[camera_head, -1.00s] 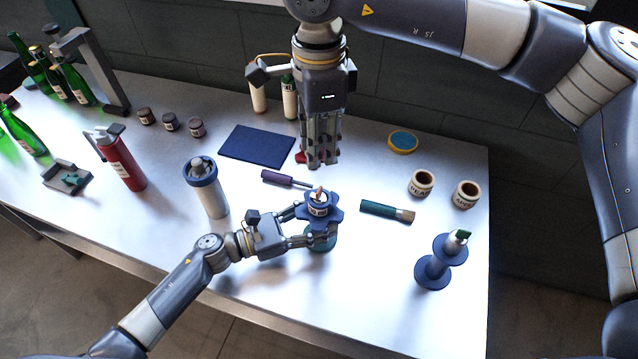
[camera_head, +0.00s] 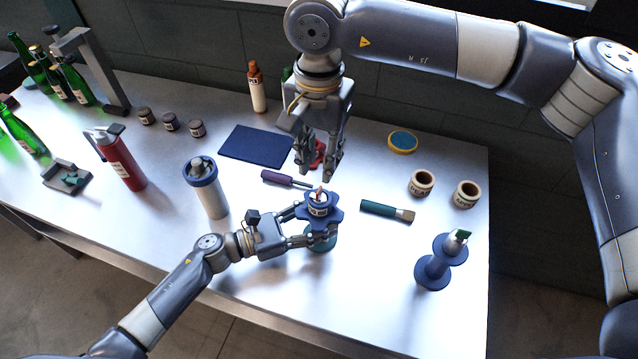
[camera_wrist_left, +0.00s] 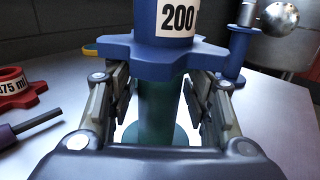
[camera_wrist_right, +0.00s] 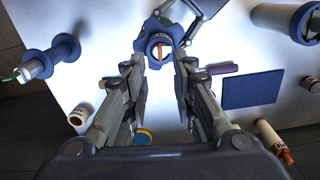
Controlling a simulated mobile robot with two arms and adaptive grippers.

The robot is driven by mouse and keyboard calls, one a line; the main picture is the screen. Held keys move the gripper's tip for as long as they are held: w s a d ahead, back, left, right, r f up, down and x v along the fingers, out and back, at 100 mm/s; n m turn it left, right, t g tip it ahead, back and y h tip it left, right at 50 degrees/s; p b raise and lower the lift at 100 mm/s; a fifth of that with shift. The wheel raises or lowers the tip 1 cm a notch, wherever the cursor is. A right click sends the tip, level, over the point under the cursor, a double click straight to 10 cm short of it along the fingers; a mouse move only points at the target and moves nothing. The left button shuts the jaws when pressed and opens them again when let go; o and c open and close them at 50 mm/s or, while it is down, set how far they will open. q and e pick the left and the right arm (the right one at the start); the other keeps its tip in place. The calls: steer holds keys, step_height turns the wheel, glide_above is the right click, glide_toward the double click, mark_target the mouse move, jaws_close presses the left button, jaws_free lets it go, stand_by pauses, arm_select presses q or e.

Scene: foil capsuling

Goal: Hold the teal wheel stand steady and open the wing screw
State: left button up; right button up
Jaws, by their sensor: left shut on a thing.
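The teal wheel stand (camera_head: 322,241) stands upright on the table, with a blue star-shaped wheel (camera_head: 319,213) on top. In the left wrist view its teal post (camera_wrist_left: 160,112) rises between my fingers, below a collar labelled 200 (camera_wrist_left: 178,17). My left gripper (camera_head: 313,229) is shut on the post under the wheel. The small copper-coloured wing screw (camera_head: 320,193) sticks up at the top centre; it also shows in the right wrist view (camera_wrist_right: 159,51). My right gripper (camera_head: 317,174) is open and empty above and behind the stand, pointing down.
A purple-handled screwdriver (camera_head: 277,178) and a green brush (camera_head: 384,210) lie close to the stand. A red ring (camera_wrist_left: 15,88) lies behind. A grey canister (camera_head: 207,190) stands left, a blue spool stand (camera_head: 434,272) right. The table front is clear.

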mark_target(319, 189)
step_height(319, 189, down, 8)
steer(key=shift+r, duration=0.1)
steer(key=shift+c, duration=0.6)
jaws_close()
